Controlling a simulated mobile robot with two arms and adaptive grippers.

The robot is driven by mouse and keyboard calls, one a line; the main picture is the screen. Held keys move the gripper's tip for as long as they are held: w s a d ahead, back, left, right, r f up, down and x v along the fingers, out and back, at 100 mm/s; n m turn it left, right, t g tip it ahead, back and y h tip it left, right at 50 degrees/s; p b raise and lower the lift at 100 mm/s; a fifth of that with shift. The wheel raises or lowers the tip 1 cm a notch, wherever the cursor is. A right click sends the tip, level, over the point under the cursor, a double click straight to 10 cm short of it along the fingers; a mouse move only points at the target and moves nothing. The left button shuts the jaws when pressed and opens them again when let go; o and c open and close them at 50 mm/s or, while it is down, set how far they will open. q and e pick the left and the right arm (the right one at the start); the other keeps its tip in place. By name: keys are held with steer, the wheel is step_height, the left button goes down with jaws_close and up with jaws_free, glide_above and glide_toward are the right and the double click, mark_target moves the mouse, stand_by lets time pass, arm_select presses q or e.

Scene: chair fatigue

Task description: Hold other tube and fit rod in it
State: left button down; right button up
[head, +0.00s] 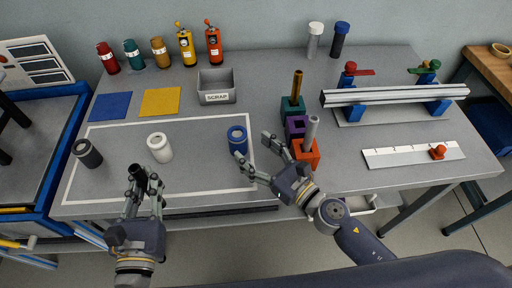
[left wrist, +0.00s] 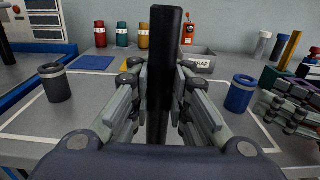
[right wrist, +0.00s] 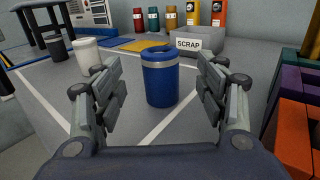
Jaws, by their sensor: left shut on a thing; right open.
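My left gripper (head: 145,180) is shut on a black rod (left wrist: 165,60), which stands upright between its fingers in the left wrist view. It is in front of a white tube (head: 160,147) standing on the table; that tube is hidden behind the rod in the left wrist view. My right gripper (head: 254,150) is open beside a blue tube (head: 237,140) with a grey band. In the right wrist view the blue tube (right wrist: 160,80) stands upright between and beyond the open fingers; I cannot tell whether they touch it. A dark grey tube (head: 88,153) stands at the left.
Right of my right gripper, green, purple and orange blocks (head: 306,155) stand in a row; a copper rod (head: 297,84) and a grey rod (head: 311,132) rise from two. A scrap bin (head: 216,88) stands behind. The white-outlined area between the white and blue tubes is clear.

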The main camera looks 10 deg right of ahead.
mark_target(244, 144)
arm_select(q)
steer(key=shift+f+b, duration=0.45)
steer(key=shift+f, duration=0.5)
arm_select(e)
step_height(244, 144, down, 2)
steer(key=shift+f, duration=0.2)
steer(key=shift+w+a+r+p, duration=0.55)
steer(key=shift+w+r+p, duration=0.2)
steer(key=shift+p, duration=0.1)
arm_select(q)
step_height(244, 144, up, 3)
steer(key=shift+f+p, duration=0.1)
steer(key=shift+p, duration=0.4)
arm_select(e)
steer(key=x, duration=0.5)
steer(key=shift+w+a+f, duration=0.2)
steer(key=shift+f, duration=0.05)
steer(key=c, duration=1.2)
